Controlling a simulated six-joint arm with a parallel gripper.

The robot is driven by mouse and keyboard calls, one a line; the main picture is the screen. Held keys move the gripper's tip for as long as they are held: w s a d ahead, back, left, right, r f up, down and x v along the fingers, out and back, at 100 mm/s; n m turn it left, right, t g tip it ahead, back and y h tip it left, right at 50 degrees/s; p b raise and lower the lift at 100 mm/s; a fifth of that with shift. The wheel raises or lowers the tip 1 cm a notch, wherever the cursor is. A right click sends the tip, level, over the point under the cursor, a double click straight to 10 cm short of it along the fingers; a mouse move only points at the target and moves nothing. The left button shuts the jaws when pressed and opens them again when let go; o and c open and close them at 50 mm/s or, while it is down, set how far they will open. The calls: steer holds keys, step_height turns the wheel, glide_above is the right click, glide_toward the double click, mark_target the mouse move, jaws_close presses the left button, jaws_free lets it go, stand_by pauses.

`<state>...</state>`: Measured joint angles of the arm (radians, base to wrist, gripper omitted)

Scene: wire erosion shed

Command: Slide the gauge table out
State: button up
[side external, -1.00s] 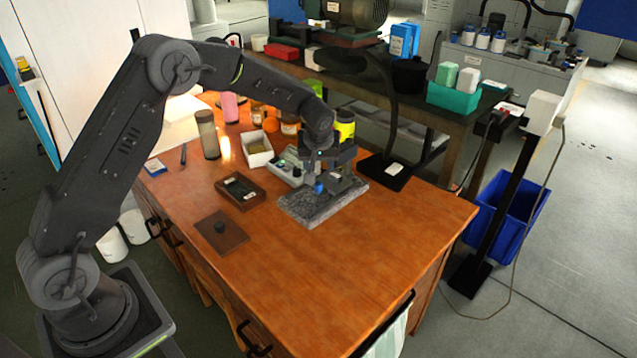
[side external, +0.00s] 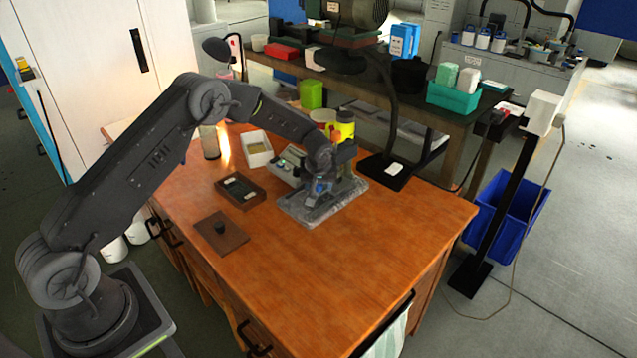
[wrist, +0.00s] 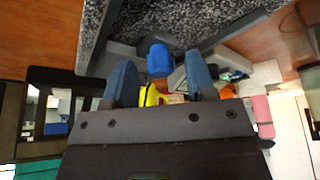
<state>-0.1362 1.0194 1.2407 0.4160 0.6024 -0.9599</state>
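A speckled grey granite slab (side external: 296,211) lies on the wooden bench and carries a grey metal fixture (side external: 347,186), which seems to be the gauge table. A blue knob (wrist: 160,60) shows in the wrist view, with the slab (wrist: 232,16) and grey metal bars around it. My gripper (side external: 321,186) is low over the slab in the side view. In the wrist view my gripper (wrist: 160,74) is open, one finger on each side of the knob, with a gap visible on both sides. My wrist hides part of the fixture in the side view.
A grey box with buttons (side external: 287,165) stands close behind the slab. A dark tray (side external: 240,190), a brown plate with a knob (side external: 221,234) and a white bin (side external: 257,150) lie to the left. A black lamp stand (side external: 385,170) is behind right. The bench front is clear.

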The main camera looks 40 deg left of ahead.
jaws_close()
stand_by(0.3)
steer(key=s, duration=1)
steer(key=shift+s, duration=0.1)
steer(key=shift+o, duration=0.3)
jaws_free()
steer(key=v, duration=1.3)
steer(key=shift+r, duration=0.35)
steer(key=shift+d, duration=0.1)
